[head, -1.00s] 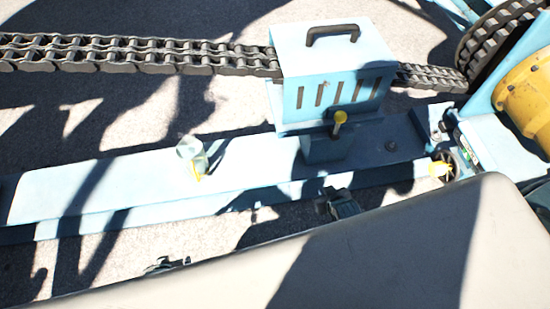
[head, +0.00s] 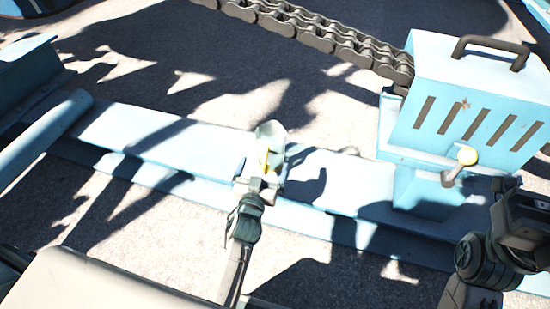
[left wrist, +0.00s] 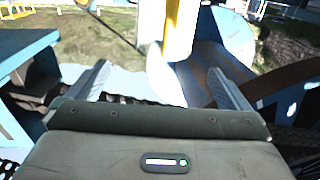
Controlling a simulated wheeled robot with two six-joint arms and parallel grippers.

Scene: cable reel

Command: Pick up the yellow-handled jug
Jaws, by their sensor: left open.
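The pale, clear jug (head: 270,136) stands on the light blue beam in the head view, with its yellow handle (head: 264,160) facing my left arm. My left gripper (head: 261,178) is just in front of the handle. In the left wrist view, its fingers (left wrist: 158,82) are spread, with nothing clamped. The yellow handle (left wrist: 178,32) rises in line with the gap between them, and part of the jug shows pale behind it. I cannot tell whether the fingertips reach past the handle. My right arm shows at the lower right of the head view; its finger state is unclear.
The light blue beam (head: 150,133) runs across the view. The beam left of the jug is clear.

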